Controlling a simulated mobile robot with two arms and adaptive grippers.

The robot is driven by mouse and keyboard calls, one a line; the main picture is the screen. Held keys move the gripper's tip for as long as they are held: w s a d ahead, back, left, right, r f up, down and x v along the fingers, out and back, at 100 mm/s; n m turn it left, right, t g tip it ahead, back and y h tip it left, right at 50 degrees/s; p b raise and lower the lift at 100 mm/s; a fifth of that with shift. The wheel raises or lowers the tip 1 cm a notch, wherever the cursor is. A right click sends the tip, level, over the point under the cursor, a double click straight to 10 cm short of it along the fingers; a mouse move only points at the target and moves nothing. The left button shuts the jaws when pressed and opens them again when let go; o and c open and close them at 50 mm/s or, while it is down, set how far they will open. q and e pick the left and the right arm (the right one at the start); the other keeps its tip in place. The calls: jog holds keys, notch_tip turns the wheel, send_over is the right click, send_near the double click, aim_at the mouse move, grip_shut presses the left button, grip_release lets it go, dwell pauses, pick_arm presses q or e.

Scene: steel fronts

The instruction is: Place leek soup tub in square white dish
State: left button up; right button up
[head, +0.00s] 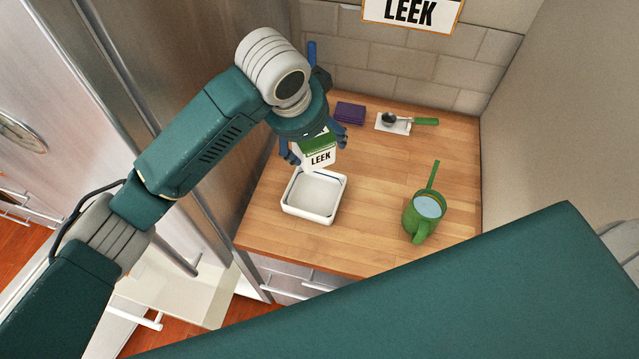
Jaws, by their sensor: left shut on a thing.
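The leek soup tub (320,156), white with a green top and the word LEEK, is held in my left gripper (314,152). The gripper's blue fingers are shut on it from both sides. The tub is at the back edge of the square white dish (294,207) in the picture and looks to be above it; I cannot tell the exact height. The dish is on the wooden counter and its visible inside is empty. My right gripper is not in view; a large green part of my own body covers the lower right.
A LEEK sign (411,14) hangs on the wall. The counter's middle is clear.

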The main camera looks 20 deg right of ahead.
pick_arm(q)
notch_tip(320, 180, down, 5)
jog(key=shift+a+r, duration=0.1)
jog(key=shift+a, duration=0.05)
notch_tip(320, 180, down, 8)
jog(key=shift+d+f, duration=0.2)
jog(key=shift+f, duration=2.05)
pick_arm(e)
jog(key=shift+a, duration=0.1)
pick_arm(q)
jog(key=o, duration=1.5)
jog(key=shift+f, duration=0.1)
jog(key=shift+o, duration=0.8)
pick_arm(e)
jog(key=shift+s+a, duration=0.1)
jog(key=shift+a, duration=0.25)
